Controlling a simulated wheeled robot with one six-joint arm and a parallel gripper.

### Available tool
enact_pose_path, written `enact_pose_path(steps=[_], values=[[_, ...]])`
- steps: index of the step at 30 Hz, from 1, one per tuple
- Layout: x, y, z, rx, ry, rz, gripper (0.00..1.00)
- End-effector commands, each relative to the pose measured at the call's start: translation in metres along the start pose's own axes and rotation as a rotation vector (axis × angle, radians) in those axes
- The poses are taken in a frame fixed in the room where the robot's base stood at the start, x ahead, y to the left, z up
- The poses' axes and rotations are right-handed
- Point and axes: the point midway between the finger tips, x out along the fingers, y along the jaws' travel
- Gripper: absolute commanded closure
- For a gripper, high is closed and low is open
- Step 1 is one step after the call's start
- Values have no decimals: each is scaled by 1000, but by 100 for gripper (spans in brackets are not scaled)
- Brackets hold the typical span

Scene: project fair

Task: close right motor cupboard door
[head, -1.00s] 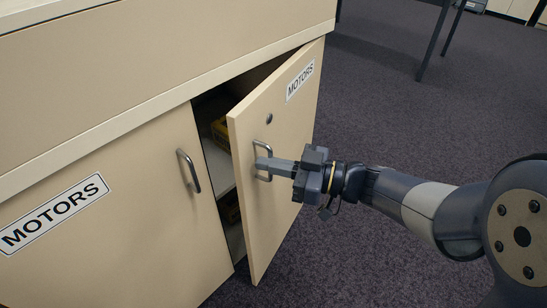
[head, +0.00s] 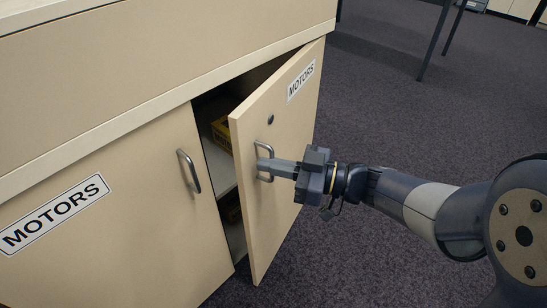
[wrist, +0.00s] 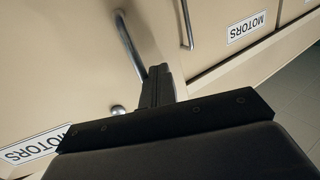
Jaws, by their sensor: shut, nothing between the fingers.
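The right motor cupboard door (head: 276,180) stands partly open, hinged at its right edge, with a MOTORS label near its top. Its metal handle (head: 258,150) is on the side toward the opening; it also shows in the wrist view (wrist: 130,45). My gripper (head: 272,166) is shut and empty, with its fingertips at the lower part of this handle, close against the door face. In the wrist view the closed fingers (wrist: 157,82) are beside the handle's end; I cannot tell whether they touch it.
The left cupboard door (head: 120,220) is shut, with its own handle (head: 189,171). Yellow boxes (head: 222,133) sit on a shelf inside the opening. Dark carpet (head: 400,100) to the right is mostly clear, with a thin table leg (head: 436,45) farther back.

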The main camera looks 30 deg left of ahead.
Motion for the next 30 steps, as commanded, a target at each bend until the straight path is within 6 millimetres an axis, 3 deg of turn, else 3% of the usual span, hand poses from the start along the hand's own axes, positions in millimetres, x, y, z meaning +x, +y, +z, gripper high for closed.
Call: enact_pose_path(steps=[1, 30], values=[[-6, 7, -2, -2, 1, 22, 83], [-74, 5, 0, 0, 0, 22, 84]])
